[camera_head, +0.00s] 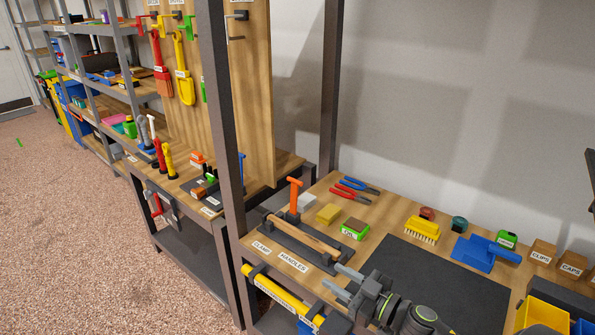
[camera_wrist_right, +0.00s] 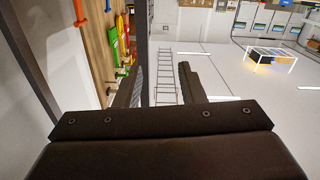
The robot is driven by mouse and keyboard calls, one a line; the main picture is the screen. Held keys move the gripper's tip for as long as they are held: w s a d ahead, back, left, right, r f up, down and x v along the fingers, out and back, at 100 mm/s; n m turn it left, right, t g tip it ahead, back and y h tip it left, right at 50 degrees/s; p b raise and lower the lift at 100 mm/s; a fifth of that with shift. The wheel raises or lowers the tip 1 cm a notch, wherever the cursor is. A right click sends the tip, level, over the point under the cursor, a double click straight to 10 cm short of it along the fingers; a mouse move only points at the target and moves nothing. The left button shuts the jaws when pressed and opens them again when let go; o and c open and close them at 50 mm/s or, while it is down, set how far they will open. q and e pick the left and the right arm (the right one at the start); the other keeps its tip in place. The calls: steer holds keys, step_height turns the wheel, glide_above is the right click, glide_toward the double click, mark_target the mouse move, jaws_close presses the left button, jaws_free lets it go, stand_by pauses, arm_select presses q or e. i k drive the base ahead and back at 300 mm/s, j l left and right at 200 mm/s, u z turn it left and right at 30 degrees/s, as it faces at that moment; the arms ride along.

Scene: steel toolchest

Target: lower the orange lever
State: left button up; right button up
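The orange lever (camera_head: 294,196) stands upright in the head view, with a short crossbar at its top. It rises from the back left of a dark base plate (camera_head: 300,252) on the wooden bench. A wooden bar (camera_head: 305,233) lies along that plate. My right gripper (camera_head: 343,281) is at the bench's front edge, to the right of and nearer than the lever, apart from it. Its two fingers are spread with nothing between them. The right wrist view also shows the spread fingers (camera_wrist_right: 160,80), without the lever between them. My left gripper is not in view.
A dark post (camera_head: 222,120) stands left of the lever. A yellow bar (camera_head: 283,295) runs along the bench front. A dark mat (camera_head: 440,285) is bare.

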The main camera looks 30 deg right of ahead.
mark_target(295, 183)
steer(key=i+l, duration=0.75)
steer(key=l, duration=0.15)
